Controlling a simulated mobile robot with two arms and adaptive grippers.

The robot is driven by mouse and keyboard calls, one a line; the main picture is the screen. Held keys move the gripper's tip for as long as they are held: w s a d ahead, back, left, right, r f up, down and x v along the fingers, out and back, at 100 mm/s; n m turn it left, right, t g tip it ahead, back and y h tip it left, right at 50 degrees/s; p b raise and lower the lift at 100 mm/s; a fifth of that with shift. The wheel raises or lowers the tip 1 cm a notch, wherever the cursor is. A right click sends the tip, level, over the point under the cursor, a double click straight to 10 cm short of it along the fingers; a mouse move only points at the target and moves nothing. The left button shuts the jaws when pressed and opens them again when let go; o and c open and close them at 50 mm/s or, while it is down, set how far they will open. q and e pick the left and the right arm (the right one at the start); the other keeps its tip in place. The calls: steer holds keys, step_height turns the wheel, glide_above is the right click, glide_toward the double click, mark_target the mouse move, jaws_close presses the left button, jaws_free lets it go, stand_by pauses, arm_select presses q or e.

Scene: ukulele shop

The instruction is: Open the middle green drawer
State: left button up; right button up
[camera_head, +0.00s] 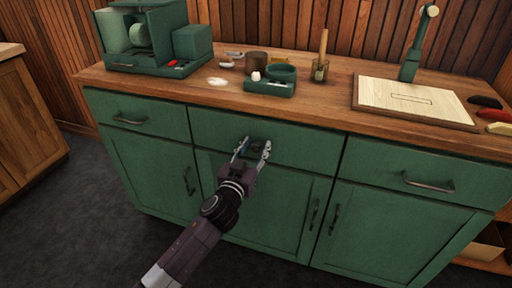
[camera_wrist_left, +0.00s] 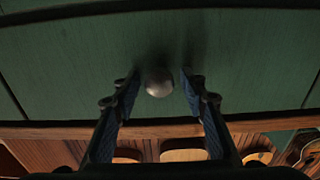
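The middle green drawer (camera_head: 310,147) is in the top row of the cabinet, and it looks closed, flush with its neighbours. My left gripper (camera_head: 252,149) is in front of its face, with the two fingers spread and pointing at it. In the left wrist view a rounded grey metal pull (camera_wrist_left: 158,82) stands out from the green drawer face (camera_wrist_left: 240,60). It sits between the blue-padded fingertips of my left gripper (camera_wrist_left: 159,85), with a small gap on each side. In the head view the pull is mostly hidden by the gripper. My right gripper is not in view.
A left drawer (camera_head: 145,119) and a right drawer (camera_head: 415,180) flank it, with bar handles. Cupboard doors (camera_head: 265,205) lie below. The wooden countertop (camera_head: 330,105) above holds a green machine (camera_head: 150,40), small trays and a board (camera_head: 415,103). The dark floor in front is clear.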

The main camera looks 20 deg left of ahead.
arm_select(q)
jaws_close()
stand_by(0.3)
steer(key=shift+f, duration=0.1)
